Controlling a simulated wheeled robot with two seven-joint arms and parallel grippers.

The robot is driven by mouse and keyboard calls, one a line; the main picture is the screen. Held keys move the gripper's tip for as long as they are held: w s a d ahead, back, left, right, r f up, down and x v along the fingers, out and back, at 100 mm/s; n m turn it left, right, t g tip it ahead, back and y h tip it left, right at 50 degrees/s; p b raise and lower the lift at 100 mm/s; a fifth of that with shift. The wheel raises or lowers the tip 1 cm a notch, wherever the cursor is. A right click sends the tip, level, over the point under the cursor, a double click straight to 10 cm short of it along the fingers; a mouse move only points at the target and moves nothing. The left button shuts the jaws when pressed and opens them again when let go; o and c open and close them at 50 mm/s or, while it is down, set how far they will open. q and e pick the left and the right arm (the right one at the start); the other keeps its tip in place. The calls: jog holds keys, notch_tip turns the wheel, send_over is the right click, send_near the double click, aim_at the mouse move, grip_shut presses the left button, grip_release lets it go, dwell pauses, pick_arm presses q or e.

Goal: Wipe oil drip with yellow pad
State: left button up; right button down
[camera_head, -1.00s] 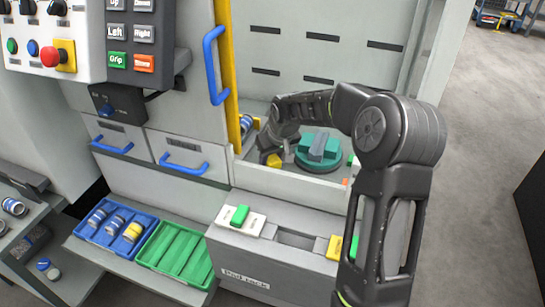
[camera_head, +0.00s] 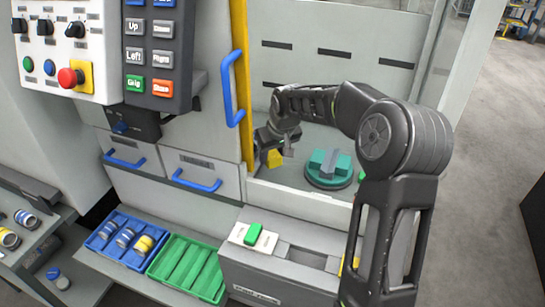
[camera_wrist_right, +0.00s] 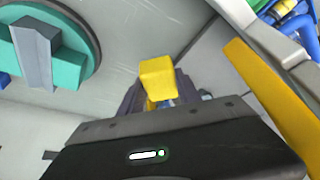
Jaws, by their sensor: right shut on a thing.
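The yellow pad (camera_head: 274,158) is a small yellow block inside the machine's open bay. My right gripper (camera_head: 272,151) is shut on it, left of the round teal fixture (camera_head: 330,168). In the right wrist view the pad (camera_wrist_right: 157,76) sticks out beyond the dark fingers, above the grey bay floor. I cannot make out an oil drip in either view; the gripper and arm hide part of the bay. My left gripper is not in view.
A yellow door edge (camera_head: 242,100) with a blue handle (camera_head: 230,90) stands close left of my right gripper. The bay's front wall (camera_head: 290,196) lies below the arm. A blue tray (camera_head: 110,262) and green tray (camera_head: 188,268) sit at lower left.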

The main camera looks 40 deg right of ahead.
jog(key=shift+r+p, duration=0.4)
jog(key=shift+r, duration=0.55)
jog(key=shift+d, duration=0.1)
